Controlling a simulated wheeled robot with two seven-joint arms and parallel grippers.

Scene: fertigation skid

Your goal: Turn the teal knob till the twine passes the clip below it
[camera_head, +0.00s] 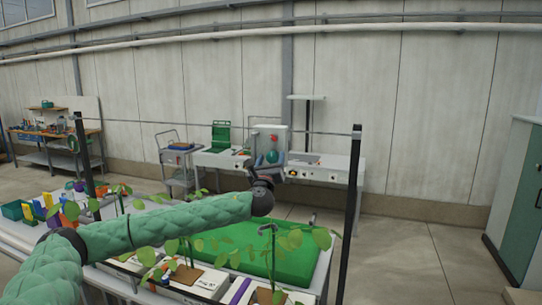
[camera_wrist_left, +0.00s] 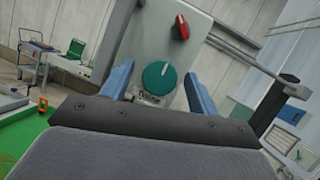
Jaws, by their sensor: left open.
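The teal knob (camera_wrist_left: 158,78) is on the front of a pale grey box (camera_wrist_left: 142,35), with a white pointer line near its top and a "TWINE" label (camera_wrist_left: 147,98) just below. In the left wrist view my left gripper (camera_wrist_left: 160,84) is open, one blue finger on each side of the knob, with visible gaps. Whether the fingertips reach the knob's depth is unclear. In the head view the knob (camera_head: 272,157) shows just above my left gripper (camera_head: 274,170). I cannot make out the clip, and the twine's end is not identifiable. My right gripper is out of view.
A red knob (camera_wrist_left: 180,27) sits above the teal one. A thin line spans two dark posts, the right post (camera_head: 352,190) standing near. Leafy plants (camera_head: 190,245) and a green tray (camera_head: 300,262) lie below my left arm. Open floor (camera_head: 385,265) is at right.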

